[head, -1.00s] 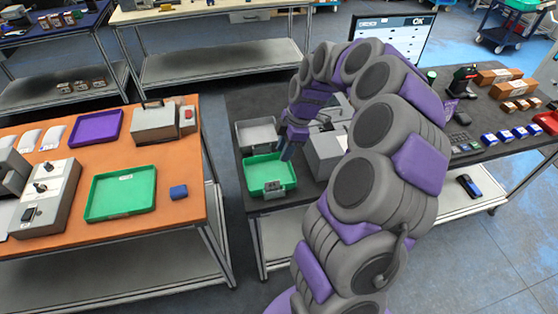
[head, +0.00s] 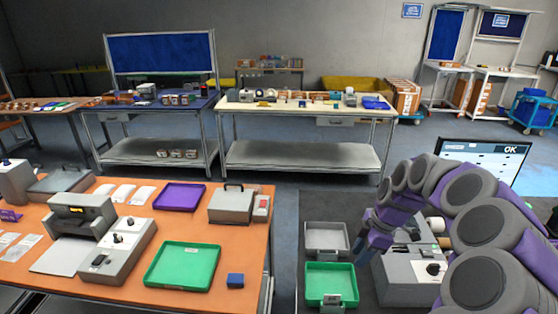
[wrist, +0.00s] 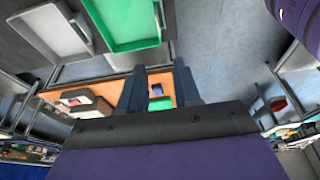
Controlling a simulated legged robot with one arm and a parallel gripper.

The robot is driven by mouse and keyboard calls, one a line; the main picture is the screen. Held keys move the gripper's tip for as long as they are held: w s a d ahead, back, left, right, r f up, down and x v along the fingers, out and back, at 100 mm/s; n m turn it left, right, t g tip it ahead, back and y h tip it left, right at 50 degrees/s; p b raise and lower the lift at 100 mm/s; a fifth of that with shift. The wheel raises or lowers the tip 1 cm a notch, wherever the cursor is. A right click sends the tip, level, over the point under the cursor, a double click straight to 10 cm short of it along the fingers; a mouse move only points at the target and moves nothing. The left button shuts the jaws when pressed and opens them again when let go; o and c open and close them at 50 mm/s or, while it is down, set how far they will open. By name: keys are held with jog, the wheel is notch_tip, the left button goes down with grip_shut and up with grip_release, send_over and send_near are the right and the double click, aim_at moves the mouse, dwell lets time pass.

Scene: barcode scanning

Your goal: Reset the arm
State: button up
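My arm arches in from the right of the head view, and my gripper (head: 362,256) points down by the right side of a green tray (head: 331,282) on the dark table. In the wrist view my gripper (wrist: 158,88) shows two dark fingers standing apart with nothing held between them. A small blue box (wrist: 155,90) seen through the gap lies far beyond, on the orange table. It also shows in the head view (head: 235,280).
A grey tray (head: 326,238) sits behind the green one. A grey machine (head: 408,275) stands close to the right of my gripper. The orange table (head: 215,230) at the left holds a purple tray (head: 179,196), another green tray (head: 182,265) and devices. An aisle separates the tables.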

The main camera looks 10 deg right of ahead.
jog(key=s+a+r+m+g+h, duration=0.1)
jog(key=s+a+r+m, duration=0.2)
jog(key=s+a, duration=0.45)
jog(key=s+a+r+m+g, duration=0.1)
jog(key=s+a+r+m, duration=0.15)
jog(key=s+a, duration=0.5)
jog(key=s+a+f+m+h, duration=0.1)
jog(key=s+m, duration=0.3)
jog(key=s, duration=0.4)
jog(key=s+a+f+m+h, duration=0.1)
jog(key=s+a+m, duration=0.1)
jog(key=s+m, duration=0.3)
jog(key=s, duration=0.2)
jog(key=shift+s+a+f+g+b, duration=0.3)
jog(key=shift+s+a+g, duration=0.05)
jog(key=shift+s+g, duration=0.05)
